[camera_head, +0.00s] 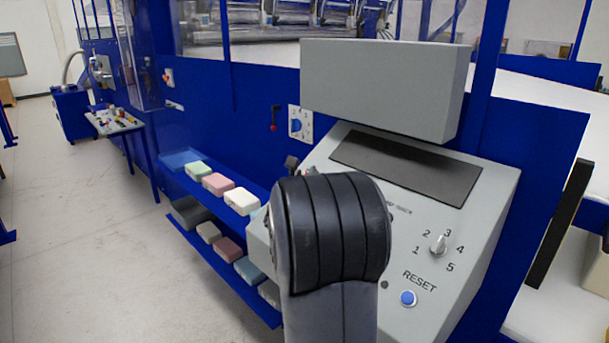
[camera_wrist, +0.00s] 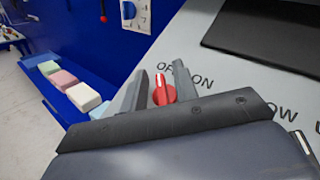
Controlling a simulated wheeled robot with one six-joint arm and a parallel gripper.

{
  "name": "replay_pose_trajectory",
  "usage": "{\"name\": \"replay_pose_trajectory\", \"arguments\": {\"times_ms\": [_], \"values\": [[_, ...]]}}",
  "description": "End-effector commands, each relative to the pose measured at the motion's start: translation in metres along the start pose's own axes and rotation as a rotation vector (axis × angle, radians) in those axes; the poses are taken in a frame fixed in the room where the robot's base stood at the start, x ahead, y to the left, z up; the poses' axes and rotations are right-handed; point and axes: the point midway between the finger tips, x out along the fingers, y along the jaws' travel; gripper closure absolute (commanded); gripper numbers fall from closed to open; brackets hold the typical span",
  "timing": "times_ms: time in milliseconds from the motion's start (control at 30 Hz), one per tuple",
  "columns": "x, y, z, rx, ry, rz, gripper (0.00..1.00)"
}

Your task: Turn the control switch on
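The control switch is a red knob (camera_wrist: 163,93) on the sloped grey panel (camera_wrist: 262,76). In the wrist view, its raised grip points up, nearer the partly covered OFF label than the ON label (camera_wrist: 203,82). My gripper (camera_wrist: 159,70) is open, with one finger on each side of the knob.
The console carries a numbered selector (camera_head: 438,243), a blue RESET button (camera_head: 408,298) and a dark screen (camera_head: 405,167). A grey box (camera_head: 380,88) overhangs it. Blue shelves with coloured foam blocks (camera_head: 240,201) stand at left. A red-handled lever (camera_head: 274,119) and dial (camera_head: 300,122) are on the blue wall.

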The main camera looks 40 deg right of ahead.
Motion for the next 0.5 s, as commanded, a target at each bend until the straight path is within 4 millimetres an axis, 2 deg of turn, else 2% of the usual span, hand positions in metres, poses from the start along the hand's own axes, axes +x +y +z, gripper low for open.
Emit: {"name": "replay_pose_trajectory", "arguments": {"times_ms": [33,333,500], "values": [[-0.0001,0.0,0.0,0.0,0.0,0.0,0.76],[-0.0002,0.0,-0.0001,0.0,0.0,0.0,1.0],[-0.0003,0.0001,-0.0005,0.0,0.001,0.0,1.0]]}}
